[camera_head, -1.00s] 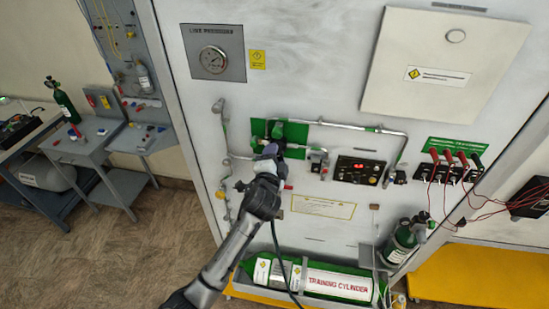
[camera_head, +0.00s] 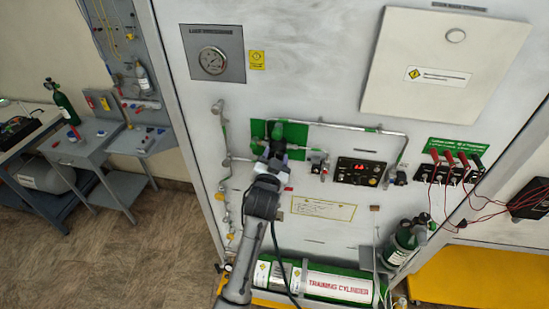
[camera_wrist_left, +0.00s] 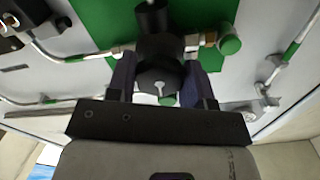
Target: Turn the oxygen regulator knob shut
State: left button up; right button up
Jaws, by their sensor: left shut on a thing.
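The regulator sits on a green backing plate (camera_head: 257,130) on the white panel, with pipework running to both sides. The plate also shows in the left wrist view (camera_wrist_left: 105,20). My left gripper (camera_head: 275,157) is at the regulator, in front of the plate. In the left wrist view its two dark fingers (camera_wrist_left: 160,84) stand on either side of a round black knob (camera_wrist_left: 157,68) with a pale pointer mark, and are shut on it. In the head view the gripper mostly hides the knob. My right gripper is in neither view.
A gauge (camera_head: 213,60) is at the panel's upper left. A control box with a red display (camera_head: 361,171) is right of the regulator. A training cylinder (camera_head: 338,284) lies below. Red-handled leads (camera_head: 448,160) hang at right.

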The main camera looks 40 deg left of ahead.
pick_arm(q)
jog(key=shift+n, duration=0.7)
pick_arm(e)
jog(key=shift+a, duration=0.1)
pick_arm(q)
jog(key=o, duration=0.9)
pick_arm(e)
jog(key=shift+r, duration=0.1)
